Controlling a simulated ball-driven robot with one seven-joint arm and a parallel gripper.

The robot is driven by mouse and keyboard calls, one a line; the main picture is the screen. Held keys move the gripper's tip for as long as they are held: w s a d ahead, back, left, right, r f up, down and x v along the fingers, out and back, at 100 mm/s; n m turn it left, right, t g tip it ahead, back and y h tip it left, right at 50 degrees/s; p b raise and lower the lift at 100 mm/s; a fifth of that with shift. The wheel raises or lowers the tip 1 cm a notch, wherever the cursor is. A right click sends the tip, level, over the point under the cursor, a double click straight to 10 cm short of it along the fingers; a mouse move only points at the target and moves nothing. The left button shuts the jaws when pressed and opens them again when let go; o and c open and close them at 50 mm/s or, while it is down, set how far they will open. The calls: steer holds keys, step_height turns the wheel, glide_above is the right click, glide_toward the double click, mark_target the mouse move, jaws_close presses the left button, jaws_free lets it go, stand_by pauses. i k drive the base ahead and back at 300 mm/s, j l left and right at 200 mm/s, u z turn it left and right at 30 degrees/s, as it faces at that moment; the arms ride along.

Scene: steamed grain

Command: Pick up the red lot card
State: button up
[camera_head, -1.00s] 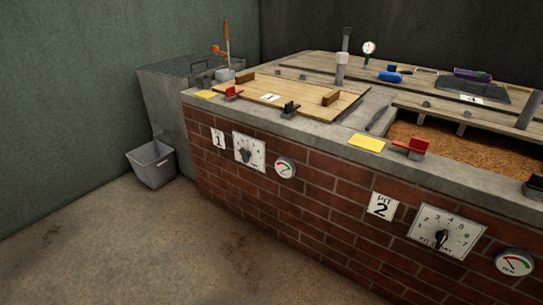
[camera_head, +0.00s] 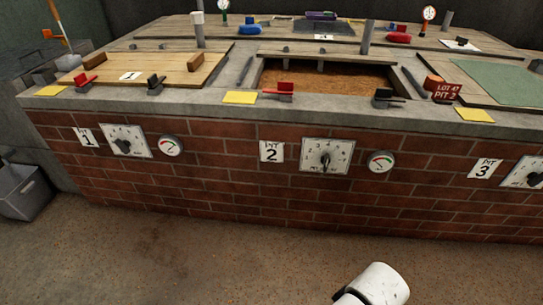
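A white rounded part of my arm shows at the bottom edge, well below and in front of the counter. My gripper itself is not in view.
The long brick counter (camera_head: 230,190) crosses the view, with dials and pit signs on its front. An open pit of brown grain (camera_head: 325,80) lies in its middle. Yellow cards (camera_head: 240,97) and small clamps sit along the ledge. A grey bin (camera_head: 22,190) stands at left. The floor in front is clear.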

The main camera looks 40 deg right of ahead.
mark_target(443, 93)
steer(key=z, duration=0.4)
steer(key=l+z, duration=0.15)
steer(key=z, duration=0.6)
steer(key=i+z, duration=0.1)
steer(key=z, duration=0.25)
steer(key=i+l+u, duration=0.2)
steer(key=u, duration=0.2)
steer(key=i+l+u, duration=0.2)
steer(key=u, duration=0.2)
